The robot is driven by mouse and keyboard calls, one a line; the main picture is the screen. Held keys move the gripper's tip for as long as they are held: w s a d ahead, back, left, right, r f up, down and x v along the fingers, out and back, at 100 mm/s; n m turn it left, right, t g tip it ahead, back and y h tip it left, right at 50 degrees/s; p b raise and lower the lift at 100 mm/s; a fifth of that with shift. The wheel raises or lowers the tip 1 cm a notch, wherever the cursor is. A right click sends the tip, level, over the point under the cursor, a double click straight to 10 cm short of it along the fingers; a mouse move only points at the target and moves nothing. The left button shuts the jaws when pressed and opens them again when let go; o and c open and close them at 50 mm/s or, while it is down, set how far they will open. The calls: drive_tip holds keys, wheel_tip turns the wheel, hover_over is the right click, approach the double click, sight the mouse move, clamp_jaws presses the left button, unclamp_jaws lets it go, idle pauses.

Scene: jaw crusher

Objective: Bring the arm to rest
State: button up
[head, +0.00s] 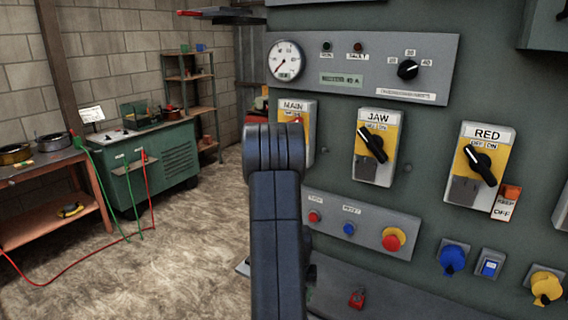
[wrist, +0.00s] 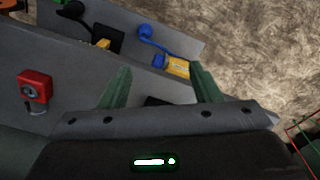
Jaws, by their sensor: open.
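My gripper (wrist: 161,78) shows in the wrist view with its two green fingers spread apart and nothing between them. It hangs over a grey ledge and the floor beyond. In the head view my dark arm stands upright in front of the control panel (head: 380,215) and covers part of the MAIN switch (head: 296,108). The gripper itself cannot be made out there. The JAW switch (head: 376,147) and the RED switch (head: 479,165) are to the right, with a red tag (head: 506,202) marked KEEP OFF at the RED one.
A red padlock (head: 357,298) is on the ledge below the panel; a red padlock (wrist: 35,88) also shows at left in the wrist view. A blue-corded yellow piece (wrist: 176,67) lies near the fingers.

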drive_tip(key=s+d+r+m, duration=0.1)
drive_tip(key=s+d+r, duration=0.1)
drive_tip(key=d, duration=0.4)
drive_tip(key=shift+s+d+r+m, duration=0.3)
drive_tip(key=shift+s+d+r, duration=0.1)
drive_tip(key=shift+s, duration=0.15)
